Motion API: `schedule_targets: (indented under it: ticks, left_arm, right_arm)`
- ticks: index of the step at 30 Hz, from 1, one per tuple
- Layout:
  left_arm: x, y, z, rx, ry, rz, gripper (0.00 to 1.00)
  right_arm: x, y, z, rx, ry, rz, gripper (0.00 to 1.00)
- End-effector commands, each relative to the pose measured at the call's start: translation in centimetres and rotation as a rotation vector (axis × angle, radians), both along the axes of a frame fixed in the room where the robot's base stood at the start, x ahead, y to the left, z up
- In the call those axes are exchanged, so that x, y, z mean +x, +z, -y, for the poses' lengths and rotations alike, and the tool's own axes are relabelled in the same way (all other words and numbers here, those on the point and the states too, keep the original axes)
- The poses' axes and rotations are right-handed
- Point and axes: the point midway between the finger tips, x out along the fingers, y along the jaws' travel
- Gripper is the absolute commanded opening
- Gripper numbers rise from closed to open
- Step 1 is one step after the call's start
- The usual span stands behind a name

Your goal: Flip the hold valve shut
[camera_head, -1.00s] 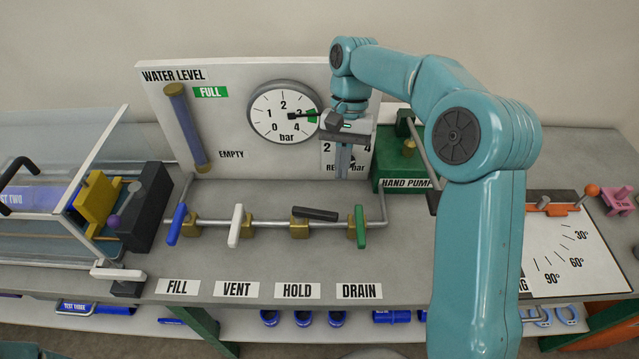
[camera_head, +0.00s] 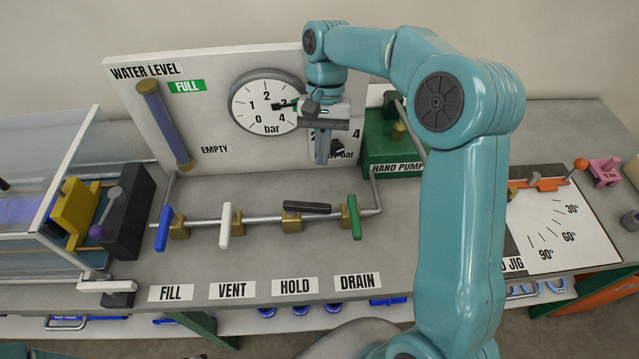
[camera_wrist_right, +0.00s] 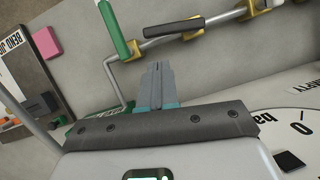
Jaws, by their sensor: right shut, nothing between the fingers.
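The hold valve has a black handle (camera_head: 307,208) on a brass body (camera_head: 291,223), third from left on the pipe above the HOLD label (camera_head: 295,286). Its handle lies along the pipe, pointing right. In the right wrist view the black handle (camera_wrist_right: 174,27) is at the top. My right gripper (camera_head: 322,162) is shut and empty, pointing down in front of the gauge panel, above and behind the valve row and apart from the handle. Its closed fingers show in the right wrist view (camera_wrist_right: 157,70), below the handle in the picture. My left gripper is out of view.
The blue fill handle (camera_head: 163,229), white vent handle (camera_head: 225,226) and green drain handle (camera_head: 354,217) lie across the pipe. The drain handle is close to the black handle's tip. The gauge (camera_head: 264,103) and green hand pump (camera_head: 392,150) stand behind. Bench in front is clear.

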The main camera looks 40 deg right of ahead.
Motion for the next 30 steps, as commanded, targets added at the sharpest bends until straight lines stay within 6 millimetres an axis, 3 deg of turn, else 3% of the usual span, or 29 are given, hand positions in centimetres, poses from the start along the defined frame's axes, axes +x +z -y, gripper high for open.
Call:
schedule_targets:
  ticks: [9, 15, 30]
  left_arm:
    - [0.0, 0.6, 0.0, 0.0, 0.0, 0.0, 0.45]
    - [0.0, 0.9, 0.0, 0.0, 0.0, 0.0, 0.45]
    - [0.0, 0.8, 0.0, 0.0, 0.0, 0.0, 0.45]
  right_arm:
    - [-1.5, -5.5, -1.5, 0.001, 0.0, -0.006, 0.0]
    - [-1.9, -7.5, -2.0, 0.0, 0.0, -0.003, 0.0]
    - [-2.1, -8.0, -2.1, 0.0, -0.004, -0.001, 0.0]
